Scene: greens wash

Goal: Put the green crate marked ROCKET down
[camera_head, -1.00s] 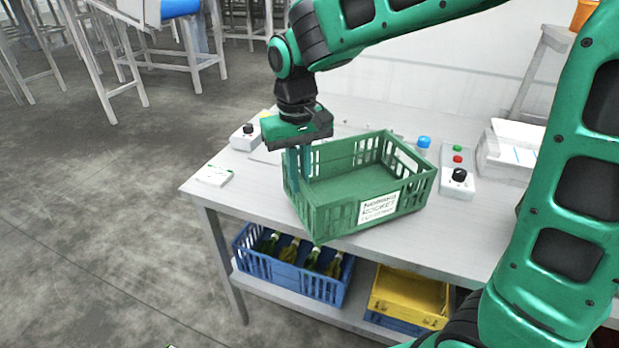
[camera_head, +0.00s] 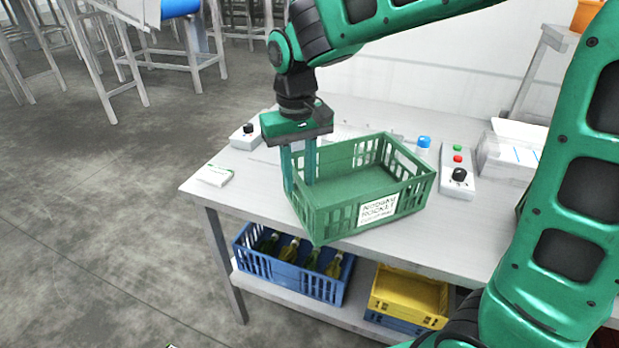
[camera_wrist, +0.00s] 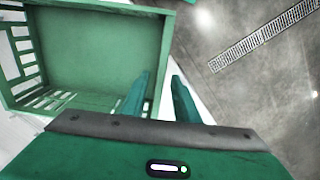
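The green crate marked ROCKET (camera_head: 335,219) is empty and sits upright on the white table (camera_head: 240,187). Its label faces the front, and its near corner reaches over the table's front edge in the picture. My gripper (camera_head: 299,184) is at the crate's left end wall, pointing down. Its fingers are spread, one inside the crate and one outside, with the wall between them. In the wrist view the crate (camera_wrist: 95,52) is at the left and the two fingers of my gripper (camera_wrist: 162,82) stand apart near its rim.
Control boxes stand at the back left (camera_head: 248,136) and right (camera_head: 458,172) of the crate. A small white card (camera_head: 214,176) lies at left. A blue crate with bottles (camera_head: 325,287) and a yellow crate (camera_head: 405,307) are on the shelf below.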

